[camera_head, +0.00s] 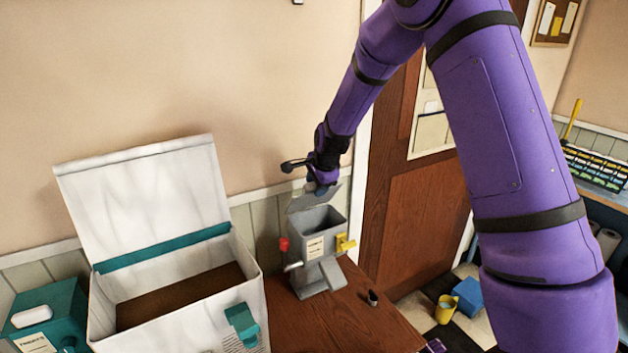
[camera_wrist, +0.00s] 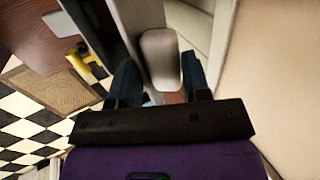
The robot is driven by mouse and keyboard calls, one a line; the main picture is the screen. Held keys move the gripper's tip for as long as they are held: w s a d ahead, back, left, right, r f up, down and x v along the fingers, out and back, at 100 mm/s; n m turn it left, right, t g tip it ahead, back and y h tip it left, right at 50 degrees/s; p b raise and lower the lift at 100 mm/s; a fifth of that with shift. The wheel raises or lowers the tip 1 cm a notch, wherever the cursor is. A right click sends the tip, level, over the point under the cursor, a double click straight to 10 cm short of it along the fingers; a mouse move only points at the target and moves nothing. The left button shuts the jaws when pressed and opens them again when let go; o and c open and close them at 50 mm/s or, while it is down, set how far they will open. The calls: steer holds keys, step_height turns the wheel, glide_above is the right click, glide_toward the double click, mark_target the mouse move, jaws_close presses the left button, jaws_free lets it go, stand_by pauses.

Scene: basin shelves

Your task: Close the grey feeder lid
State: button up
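The grey feeder (camera_head: 312,258) stands on the wooden table in the head view, with its top open. Its grey lid (camera_head: 308,201) is raised at the back of the box, tilted up. My gripper (camera_head: 322,187) is at the upper edge of the lid, pointing down, and hides part of it. In the wrist view my gripper (camera_wrist: 160,72) has its two dark fingers apart. A rounded grey tab (camera_wrist: 160,58) shows between them. I cannot tell whether the fingers touch it.
A large white box (camera_head: 180,322) with its lid up stands left of the feeder, and a teal box (camera_head: 48,312) stands farther left. A small dark cup (camera_head: 373,297) is right of the feeder. A yellow mug (camera_head: 445,309) and a blue block (camera_head: 468,296) are on the checkered floor.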

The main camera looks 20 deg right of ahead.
steer(key=shift+s+d+f, duration=0.25)
steer(key=shift+s+f, duration=0.4)
steer(key=shift+s, duration=0.2)
steer(key=shift+o, duration=0.2)
steer(key=shift+s+d+f+t+y, duration=0.15)
steer(key=shift+s+f+t+y, duration=0.15)
steer(key=shift+s+f+t, duration=0.9)
steer(key=shift+o, duration=0.2)
steer(key=shift+s+d+f, duration=0.1)
steer(key=shift+s+f, duration=0.35)
steer(key=shift+f, duration=0.2)
steer(key=shift+s+d+f, duration=0.1)
steer(key=shift+s+f, duration=0.35)
steer(key=shift+f, duration=0.2)
steer(key=shift+s+f, duration=0.3)
steer(key=shift+f, duration=0.3)
steer(key=shift+s+f, duration=0.25)
steer(key=shift+f, duration=0.3)
jaws_close()
steer(key=shift+d+f, duration=0.1)
steer(key=shift+f, duration=0.05)
steer(key=o, duration=1)
jaws_free()
steer(key=shift+f, duration=0.1)
steer(key=shift+c, duration=0.2)
steer(key=shift+o, duration=0.3)
steer(key=shift+w+r, duration=0.15)
steer(key=shift+r, duration=0.05)
steer(key=shift+r, duration=0.1)
